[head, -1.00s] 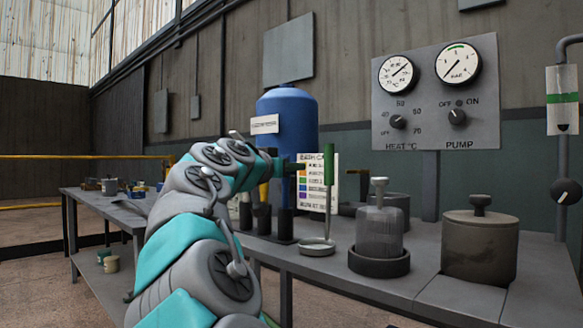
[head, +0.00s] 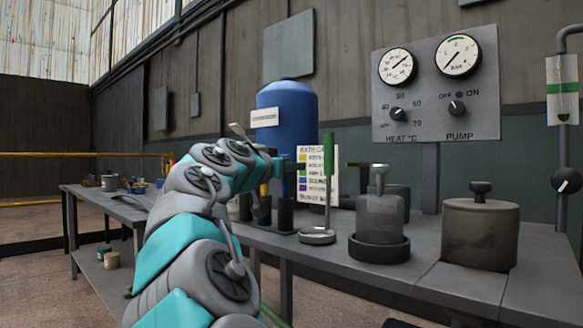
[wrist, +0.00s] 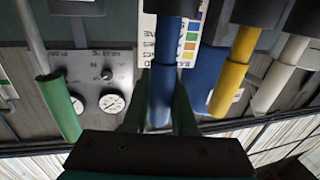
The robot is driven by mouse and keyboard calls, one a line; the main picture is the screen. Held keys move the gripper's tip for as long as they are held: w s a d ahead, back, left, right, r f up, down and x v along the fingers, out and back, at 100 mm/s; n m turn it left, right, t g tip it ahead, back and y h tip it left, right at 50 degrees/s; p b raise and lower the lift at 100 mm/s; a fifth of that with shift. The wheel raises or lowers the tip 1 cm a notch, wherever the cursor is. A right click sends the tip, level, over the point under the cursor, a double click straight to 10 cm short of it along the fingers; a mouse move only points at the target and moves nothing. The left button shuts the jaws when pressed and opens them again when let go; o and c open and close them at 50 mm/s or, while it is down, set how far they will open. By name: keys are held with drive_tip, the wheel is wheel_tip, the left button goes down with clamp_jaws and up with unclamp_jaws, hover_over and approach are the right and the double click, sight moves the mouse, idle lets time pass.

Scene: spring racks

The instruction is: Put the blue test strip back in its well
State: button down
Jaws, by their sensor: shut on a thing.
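My gripper (wrist: 157,115) is shut on the blue test strip (wrist: 160,92), with one green finger on each side of its handle in the wrist view. In the head view my gripper (head: 296,166) is in front of the blue tank and above the dark wells of the rack (head: 284,216). A yellow strip (wrist: 230,85) and a white strip (wrist: 275,88) stand in dark wells beside the blue one. In the head view my arm hides part of the rack.
A green-handled ladle (head: 328,165) stands right of the rack. Further right are a glass jar (head: 381,220) in a dark base and a grey lidded pot (head: 480,232). A colour chart (head: 318,188) and the blue tank (head: 287,108) are behind.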

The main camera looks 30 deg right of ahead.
drive_tip(key=c, duration=0.6)
unclamp_jaws()
drive_tip(key=shift+c, duration=0.2)
drive_tip(key=shift+a, duration=0.1)
drive_tip(key=v, duration=0.7)
drive_tip(key=shift+a, duration=0.3)
drive_tip(key=shift+s+f, duration=0.1)
drive_tip(key=shift+s, duration=0.1)
